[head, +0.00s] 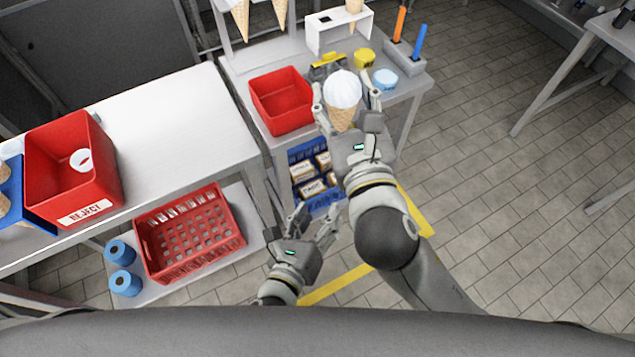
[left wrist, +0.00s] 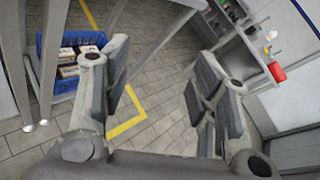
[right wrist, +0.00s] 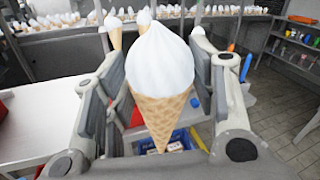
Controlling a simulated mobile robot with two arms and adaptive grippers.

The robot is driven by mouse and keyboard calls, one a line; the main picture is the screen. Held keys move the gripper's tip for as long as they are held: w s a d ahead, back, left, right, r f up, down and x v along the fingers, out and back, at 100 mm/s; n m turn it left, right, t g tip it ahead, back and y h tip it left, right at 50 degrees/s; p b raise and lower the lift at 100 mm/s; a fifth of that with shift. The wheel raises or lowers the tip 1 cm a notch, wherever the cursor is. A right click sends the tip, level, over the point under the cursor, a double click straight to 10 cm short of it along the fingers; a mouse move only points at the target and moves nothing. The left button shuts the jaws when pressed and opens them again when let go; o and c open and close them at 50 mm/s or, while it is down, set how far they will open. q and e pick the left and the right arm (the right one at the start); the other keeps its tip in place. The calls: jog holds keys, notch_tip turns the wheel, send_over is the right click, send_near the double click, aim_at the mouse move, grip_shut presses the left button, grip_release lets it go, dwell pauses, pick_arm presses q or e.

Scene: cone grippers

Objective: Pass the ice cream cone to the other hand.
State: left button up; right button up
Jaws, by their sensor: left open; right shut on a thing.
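The ice cream cone (head: 342,90), white swirled ice cream on a tan waffle cone, is upright in my right gripper (head: 346,95) at the upper middle of the head view. The right gripper's fingers are shut on it from both sides. In the right wrist view the cone (right wrist: 162,85) fills the middle, its tip pointing down. My left gripper (head: 316,214) is open and empty, lower and to the left of the cone, well apart from it. In the left wrist view its fingers are spread with only floor between them.
A long table with a red reject bin (head: 75,165) is at left. A blue crate (head: 316,206) sits below.

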pick_arm(q)
notch_tip(320, 180, up, 15)
jog(key=m+t, duration=0.3)
jog(key=m, duration=0.2)
jog(key=shift+h, duration=0.4)
jog(key=x, duration=1.1)
jog(key=shift+w+d+f, duration=0.1)
jog(key=c, duration=0.9)
pick_arm(e)
jog(key=o, duration=0.8)
jog(key=shift+o, duration=0.2)
